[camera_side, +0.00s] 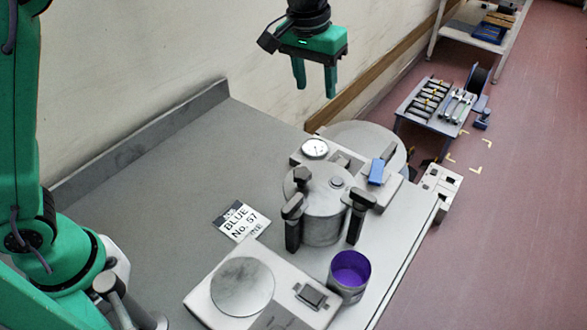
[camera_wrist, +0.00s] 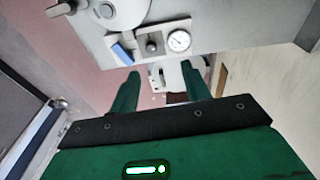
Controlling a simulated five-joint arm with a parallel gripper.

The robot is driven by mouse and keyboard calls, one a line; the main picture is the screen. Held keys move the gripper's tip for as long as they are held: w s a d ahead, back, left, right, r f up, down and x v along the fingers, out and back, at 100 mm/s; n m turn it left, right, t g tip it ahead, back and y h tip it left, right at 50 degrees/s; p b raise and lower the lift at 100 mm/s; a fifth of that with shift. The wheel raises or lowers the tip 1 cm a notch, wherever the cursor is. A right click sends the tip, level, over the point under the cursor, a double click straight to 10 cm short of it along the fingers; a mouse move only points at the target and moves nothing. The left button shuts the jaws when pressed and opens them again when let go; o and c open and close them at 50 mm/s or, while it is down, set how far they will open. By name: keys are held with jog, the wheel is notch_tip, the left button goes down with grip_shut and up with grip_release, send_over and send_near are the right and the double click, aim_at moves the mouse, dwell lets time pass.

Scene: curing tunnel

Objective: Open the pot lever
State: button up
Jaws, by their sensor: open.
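The grey metal pot (camera_side: 322,222) stands near the right edge of the table, with dark clamps around its lid. Behind it is a light panel (camera_side: 394,190) with a round gauge (camera_side: 315,148) and a blue lever (camera_side: 376,173). In the wrist view the blue lever (camera_wrist: 121,54) is at the panel's left end, beside a dark knob (camera_wrist: 154,46) and the gauge (camera_wrist: 179,41). Part of the pot (camera_wrist: 118,12) shows at the top. My gripper (camera_side: 315,91) is open and empty, high above the table and apart from the panel. Its fingers (camera_wrist: 160,70) point down in the side view.
A scale (camera_side: 208,298) with a round plate and a cup of purple liquid (camera_side: 351,268) stand in front of the pot. A label card (camera_side: 240,222) lies to its left. The table's left part is clear. A cart (camera_side: 437,108) stands on the floor beyond.

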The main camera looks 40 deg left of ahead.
jog(key=shift+s+a+r, duration=0.4)
jog(key=shift+s+a, duration=0.1)
jog(key=shift+a, duration=0.2)
jog(key=shift+s+a+r, duration=0.35)
jog(key=shift+s+a, duration=0.1)
jog(key=shift+a, duration=0.2)
jog(key=m+g, duration=0.1)
jog(key=m, duration=3.2)
send_near(375, 179)
jog(key=shift+w+d+y, duration=0.2)
jog(key=shift+d+y, duration=0.1)
jog(key=shift+f, duration=0.1)
jog(key=shift+f, duration=3.85)
